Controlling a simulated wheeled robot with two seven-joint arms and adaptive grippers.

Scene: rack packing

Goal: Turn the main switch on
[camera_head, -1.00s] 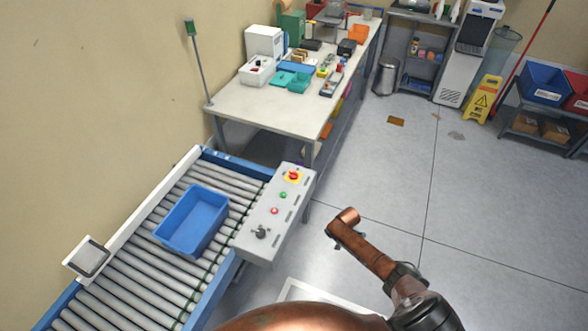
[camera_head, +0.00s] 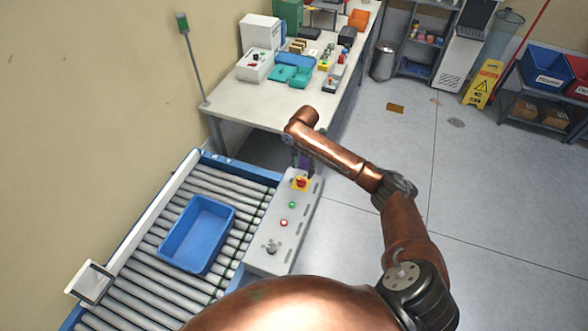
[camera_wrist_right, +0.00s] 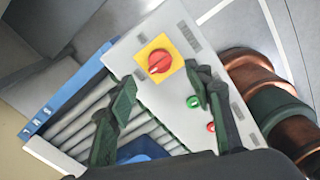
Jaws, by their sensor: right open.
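The main switch is a red rotary knob on a yellow plate (camera_head: 301,183), at the far end of the grey control panel (camera_head: 276,217). In the right wrist view the red knob (camera_wrist_right: 159,61) shows up close. My right gripper (camera_head: 303,162) hangs beside the panel's far end, partly hidden under my arm. In the wrist view its open, empty fingers (camera_wrist_right: 162,77) point toward the knob, one on either side of it in the picture. I see no contact. The knob's on or off marking is too small to read. My left gripper is out of view.
The panel also carries a green button (camera_head: 292,205), a red button (camera_head: 284,223) and a black selector (camera_head: 271,248). A blue bin (camera_head: 165,246) sits on the roller conveyor to the left. A cluttered workbench (camera_head: 236,103) stands behind.

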